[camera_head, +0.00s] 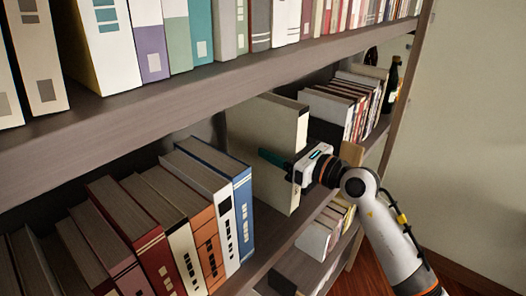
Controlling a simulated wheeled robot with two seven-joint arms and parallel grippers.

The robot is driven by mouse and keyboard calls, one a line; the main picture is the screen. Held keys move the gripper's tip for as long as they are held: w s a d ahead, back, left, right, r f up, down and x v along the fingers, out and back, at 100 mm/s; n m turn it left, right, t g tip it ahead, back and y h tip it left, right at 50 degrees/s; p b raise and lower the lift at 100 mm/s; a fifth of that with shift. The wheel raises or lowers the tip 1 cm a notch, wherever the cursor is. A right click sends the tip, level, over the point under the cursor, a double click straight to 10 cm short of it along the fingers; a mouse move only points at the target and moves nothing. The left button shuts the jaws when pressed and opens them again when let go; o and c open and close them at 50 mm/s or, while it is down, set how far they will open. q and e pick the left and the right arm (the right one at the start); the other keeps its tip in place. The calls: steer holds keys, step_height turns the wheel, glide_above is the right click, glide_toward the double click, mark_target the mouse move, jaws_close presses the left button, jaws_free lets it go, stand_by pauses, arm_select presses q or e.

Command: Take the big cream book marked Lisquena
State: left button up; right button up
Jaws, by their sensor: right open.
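A big cream book (262,128) stands upright on the middle shelf, its broad side and pale spine showing. I cannot read any title on it. My right gripper (281,163) is at the spine, about halfway up. One dark finger lies along the broad left side of the book. The other finger is hidden, seemingly behind the book. The gripper is open, and I cannot tell whether the finger touches the cover. My left gripper is not in view.
A row of books with a blue one (243,215) at its end stands left of the cream book. More books (345,100) and a dark bottle (391,85) stand further right. The upper shelf board (180,105) runs close above. A lower shelf holds books.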

jaws_close()
stand_by(1.2)
steer(key=shift+r, duration=0.45)
steer(key=shift+f, duration=0.1)
